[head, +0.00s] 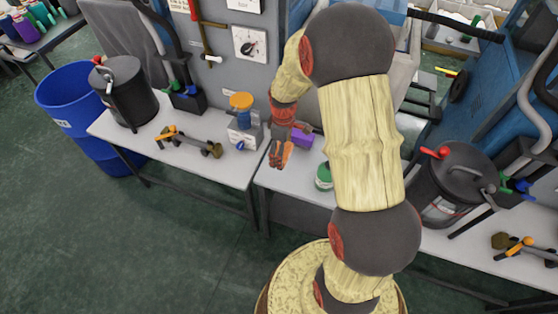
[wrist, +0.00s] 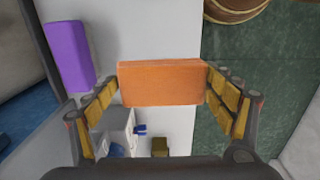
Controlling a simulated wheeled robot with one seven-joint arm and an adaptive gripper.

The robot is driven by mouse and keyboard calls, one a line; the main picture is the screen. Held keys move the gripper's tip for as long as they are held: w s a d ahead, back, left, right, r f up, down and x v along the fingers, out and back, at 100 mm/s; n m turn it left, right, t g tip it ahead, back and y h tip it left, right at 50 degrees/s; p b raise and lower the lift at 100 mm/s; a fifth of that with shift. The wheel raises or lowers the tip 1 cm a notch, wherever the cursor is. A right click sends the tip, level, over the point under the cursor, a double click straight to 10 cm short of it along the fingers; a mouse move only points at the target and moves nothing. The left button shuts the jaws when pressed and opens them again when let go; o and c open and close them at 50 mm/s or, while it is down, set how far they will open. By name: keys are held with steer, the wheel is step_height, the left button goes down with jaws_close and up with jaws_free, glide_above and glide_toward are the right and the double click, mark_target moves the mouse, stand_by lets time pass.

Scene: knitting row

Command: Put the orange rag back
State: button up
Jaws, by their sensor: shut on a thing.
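The orange rag (wrist: 162,83) is a folded, block-like piece in the wrist view. My gripper (wrist: 163,82) is shut on it, with one padded finger at each end. In the wrist view the rag overlaps the bench's front edge, partly over white top and partly over green floor; its height above the bench is hard to tell. In the head view my gripper (head: 280,153) points down near the front edge of the middle bench (head: 270,178). The rag is hard to tell from the fingers there. A purple block (head: 302,138) lies just right of the gripper, and also shows in the wrist view (wrist: 68,55).
A white device (head: 243,136) with a yellow-orange top stands left of my gripper. A green-and-white tub (head: 323,177) stands to the right, beside my arm. A black canister (head: 124,92) and a blue bin (head: 82,115) are at left. A grey panel (head: 228,60) rises behind.

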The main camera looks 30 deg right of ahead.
step_height(320, 180, down, 10)
steer(key=b, duration=0.3)
steer(key=shift+r, duration=0.2)
steer(key=shift+f, duration=0.15)
steer(key=o, duration=1.2)
steer(key=shift+c, duration=0.2)
